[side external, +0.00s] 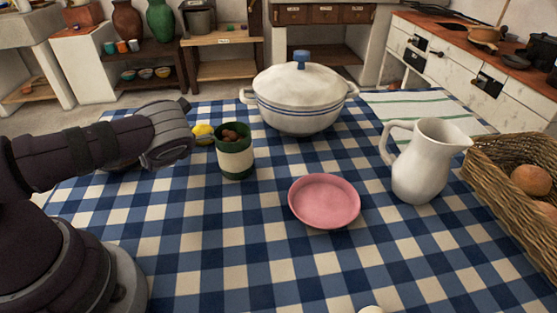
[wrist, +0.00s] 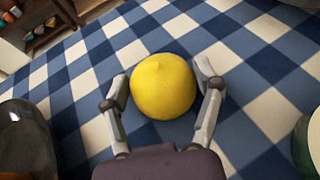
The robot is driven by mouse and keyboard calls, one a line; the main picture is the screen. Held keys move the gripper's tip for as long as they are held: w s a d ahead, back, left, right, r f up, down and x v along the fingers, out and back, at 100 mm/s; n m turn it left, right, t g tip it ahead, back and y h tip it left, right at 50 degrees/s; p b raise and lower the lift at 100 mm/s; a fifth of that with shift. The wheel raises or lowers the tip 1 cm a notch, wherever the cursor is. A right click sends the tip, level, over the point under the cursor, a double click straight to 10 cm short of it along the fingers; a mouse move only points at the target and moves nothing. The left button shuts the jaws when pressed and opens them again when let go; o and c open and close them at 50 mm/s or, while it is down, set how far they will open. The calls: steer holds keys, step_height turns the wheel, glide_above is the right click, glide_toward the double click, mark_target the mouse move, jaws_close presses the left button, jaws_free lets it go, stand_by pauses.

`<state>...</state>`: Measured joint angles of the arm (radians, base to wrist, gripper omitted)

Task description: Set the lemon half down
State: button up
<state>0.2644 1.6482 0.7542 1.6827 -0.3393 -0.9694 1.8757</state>
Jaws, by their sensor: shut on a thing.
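The lemon half (wrist: 163,86) is yellow and rounded. In the wrist view it sits between the two fingers of my gripper (wrist: 160,85), which is shut on it. The checked cloth shows beneath and around it; I cannot tell whether the lemon touches the cloth. In the side view a small part of the lemon (side external: 204,133) shows behind the end of my arm, left of the green and cream cup. My fingers are hidden there by my own wrist.
The green and cream cup (side external: 236,160) holds brown things. A white lidded pot (side external: 301,100) stands behind it. A pink plate (side external: 324,202), a white jug (side external: 421,165) and a wicker basket (side external: 510,165) are to the right. A dark rounded thing (wrist: 25,142) is near my gripper. The front cloth is mostly clear.

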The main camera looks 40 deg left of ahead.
steer(key=shift+f, duration=0.15)
steer(key=o, duration=1.2)
steer(key=shift+c, duration=0.2)
